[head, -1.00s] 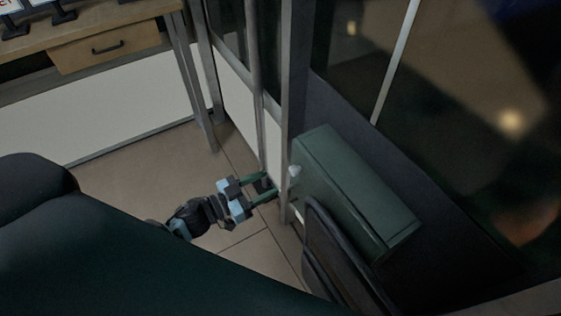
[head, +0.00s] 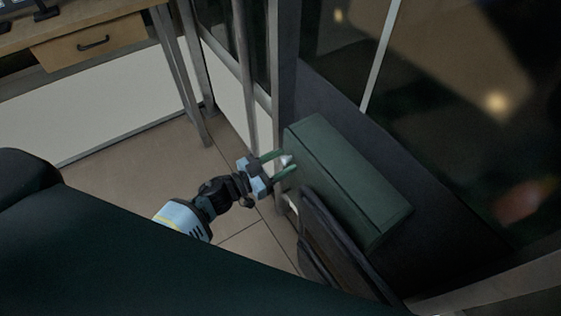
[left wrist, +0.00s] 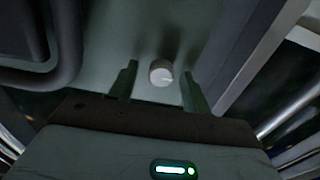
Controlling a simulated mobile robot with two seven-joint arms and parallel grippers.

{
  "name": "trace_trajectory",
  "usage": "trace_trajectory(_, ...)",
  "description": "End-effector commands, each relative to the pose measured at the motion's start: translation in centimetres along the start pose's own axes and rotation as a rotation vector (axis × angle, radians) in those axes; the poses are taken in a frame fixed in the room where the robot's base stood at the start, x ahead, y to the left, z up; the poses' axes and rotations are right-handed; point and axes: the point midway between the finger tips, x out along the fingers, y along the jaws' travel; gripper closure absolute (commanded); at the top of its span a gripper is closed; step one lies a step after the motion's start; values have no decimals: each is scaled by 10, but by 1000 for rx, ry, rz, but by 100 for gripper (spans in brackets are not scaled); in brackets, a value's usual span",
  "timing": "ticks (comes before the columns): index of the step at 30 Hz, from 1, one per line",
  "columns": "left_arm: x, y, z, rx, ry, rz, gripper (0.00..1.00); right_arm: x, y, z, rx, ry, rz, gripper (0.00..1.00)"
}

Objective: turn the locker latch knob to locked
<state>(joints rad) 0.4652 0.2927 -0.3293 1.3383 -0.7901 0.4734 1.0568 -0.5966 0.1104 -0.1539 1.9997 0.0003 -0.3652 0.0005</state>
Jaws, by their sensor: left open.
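The locker (head: 345,180) is a dark green box mounted against the dark wall panel. Its latch knob (head: 286,160) is small, pale and round, on the locker's left face. In the left wrist view the knob (left wrist: 162,73) sits between my two green fingers, with a gap on each side. A thin mark on the knob points to the right there. My left gripper (head: 281,162) is open, its fingertips at the locker face on either side of the knob. My right gripper is not in view.
A dark framed panel (head: 330,240) stands just below the locker. A metal post (head: 246,75) rises close behind the gripper. A wooden desk with a drawer (head: 90,42) is at the upper left. Tiled floor (head: 150,160) is clear left of the arm.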

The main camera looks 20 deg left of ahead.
Motion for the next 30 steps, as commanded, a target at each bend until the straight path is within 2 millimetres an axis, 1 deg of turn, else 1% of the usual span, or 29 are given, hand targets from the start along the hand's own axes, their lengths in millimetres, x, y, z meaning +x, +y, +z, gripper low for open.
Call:
trace_trajectory(6,0,0,0,0,0,0,52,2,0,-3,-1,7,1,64)
trace_trajectory(7,0,0,0,0,0,0,54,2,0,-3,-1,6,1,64)
trace_trajectory(15,0,0,0,0,0,0,90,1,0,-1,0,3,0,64)
trace_trajectory(17,0,0,0,0,0,0,96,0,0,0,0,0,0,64)
trace_trajectory(23,0,0,0,12,0,1,96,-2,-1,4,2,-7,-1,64)
trace_trajectory(30,0,0,0,106,0,1,96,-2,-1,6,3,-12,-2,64)
